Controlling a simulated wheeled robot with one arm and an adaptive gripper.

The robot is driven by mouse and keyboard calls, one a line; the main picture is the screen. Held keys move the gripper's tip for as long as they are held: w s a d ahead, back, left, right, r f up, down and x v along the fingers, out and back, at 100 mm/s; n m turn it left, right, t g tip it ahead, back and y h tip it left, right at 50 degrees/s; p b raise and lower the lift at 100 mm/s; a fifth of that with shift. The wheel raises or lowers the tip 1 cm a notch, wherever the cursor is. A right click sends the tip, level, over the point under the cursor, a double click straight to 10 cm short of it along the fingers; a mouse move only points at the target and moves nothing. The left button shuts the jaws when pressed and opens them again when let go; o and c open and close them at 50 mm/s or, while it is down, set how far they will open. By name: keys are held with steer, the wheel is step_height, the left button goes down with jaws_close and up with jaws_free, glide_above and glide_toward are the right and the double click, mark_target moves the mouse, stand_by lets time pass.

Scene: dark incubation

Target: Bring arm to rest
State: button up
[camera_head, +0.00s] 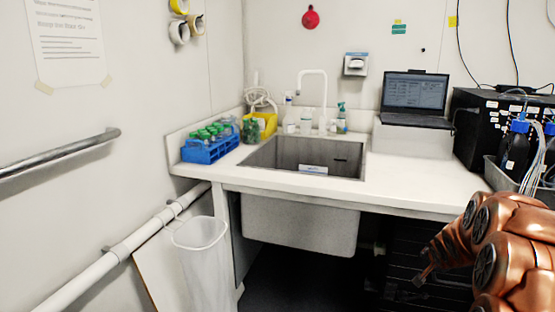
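My copper-coloured arm (510,245) shows at the lower right, bent in front of the counter's right end and the dark space under it. A narrow, tapering end (428,270) points left and down from it, seemingly part of my gripper. It is small and dark, and I cannot make out two separate fingers or anything held. The rest of the arm is cut off by the right and bottom picture edges.
A white counter (420,180) holds a sink (305,158), a blue tube rack (210,150), a laptop (415,97) and a black equipment box (480,125). A tray of cables stands close behind my arm.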

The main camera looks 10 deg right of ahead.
steer(key=s+a+r+n+g+y, duration=0.2)
steer(key=s+a+n+g, duration=0.35)
steer(key=s+a, duration=1.35)
steer(key=s+a+r+n+g+y, duration=0.2)
steer(key=s+a+n+g, duration=0.35)
steer(key=s+a, duration=1.4)
steer(key=s+d+r+p, duration=0.1)
steer(key=s+r+p, duration=0.1)
steer(key=r+p, duration=0.6)
steer(key=s+d+r+t+p, duration=0.1)
steer(key=d+r+p, duration=0.1)
steer(key=r+p, duration=0.6)
step_height(320, 180, up, 2)
steer(key=shift+s+d+n, duration=0.25)
steer(key=shift+s+n, duration=0.05)
steer(key=shift+s, duration=0.05)
